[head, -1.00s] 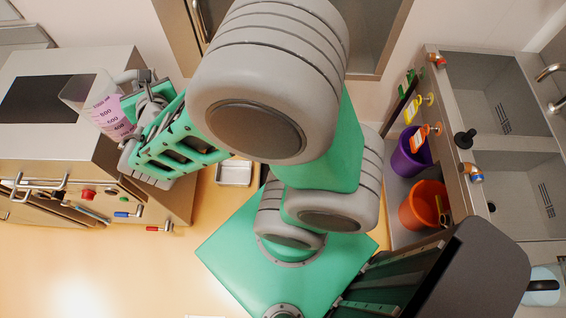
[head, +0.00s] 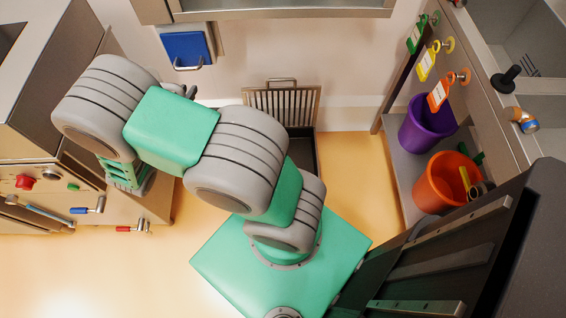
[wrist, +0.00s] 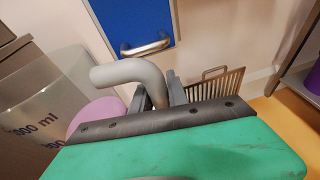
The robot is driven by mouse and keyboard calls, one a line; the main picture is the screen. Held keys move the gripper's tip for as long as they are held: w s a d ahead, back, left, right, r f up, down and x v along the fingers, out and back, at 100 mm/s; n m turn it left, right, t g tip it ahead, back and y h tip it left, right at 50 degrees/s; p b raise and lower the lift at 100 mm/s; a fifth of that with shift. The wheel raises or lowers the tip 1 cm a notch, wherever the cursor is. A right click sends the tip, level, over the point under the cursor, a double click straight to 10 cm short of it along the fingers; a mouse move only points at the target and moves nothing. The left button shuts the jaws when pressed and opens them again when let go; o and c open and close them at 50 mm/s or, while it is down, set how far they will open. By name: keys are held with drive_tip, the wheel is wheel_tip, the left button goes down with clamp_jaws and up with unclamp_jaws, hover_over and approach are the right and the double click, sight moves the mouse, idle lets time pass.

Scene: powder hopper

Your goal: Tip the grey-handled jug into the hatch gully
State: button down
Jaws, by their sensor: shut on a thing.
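In the wrist view my gripper (wrist: 158,94) is shut on the grey handle (wrist: 130,73) of the jug. The jug (wrist: 45,125) is translucent, with black ml markings and pink contents at its near end; only part of it shows at the left. A dark gully (head: 304,160) is set at the floor by the wall, partly behind my arm. A slatted metal grate (head: 282,104) stands upright at its back; it also shows in the wrist view (wrist: 215,84).
A blue panel (head: 187,47) with a metal handle is on the wall, left of the grate. A steel cabinet (head: 50,80) with levers stands at the left. A purple bucket (head: 428,122) and an orange bucket (head: 445,182) sit on a right shelf. Floor between is clear.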

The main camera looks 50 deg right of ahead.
drive_tip(key=s+d+f+m+g+b, duration=0.3)
drive_tip(key=s+f+b, duration=0.3)
drive_tip(key=f, duration=1.1)
drive_tip(key=s+d+f+m+g+b, duration=0.4)
drive_tip(key=s+f+m+g+b, duration=0.1)
drive_tip(key=f+b, duration=1)
drive_tip(key=s+d+f+m+g+h+b, duration=0.1)
drive_tip(key=s+d+f+m+g+b, duration=0.3)
drive_tip(key=f+b, duration=0.7)
drive_tip(key=s+f+g, duration=0.2)
drive_tip(key=s+f, duration=0.1)
drive_tip(key=f, duration=0.6)
drive_tip(key=shift+s+d+f, duration=0.2)
drive_tip(key=shift+s, duration=0.15)
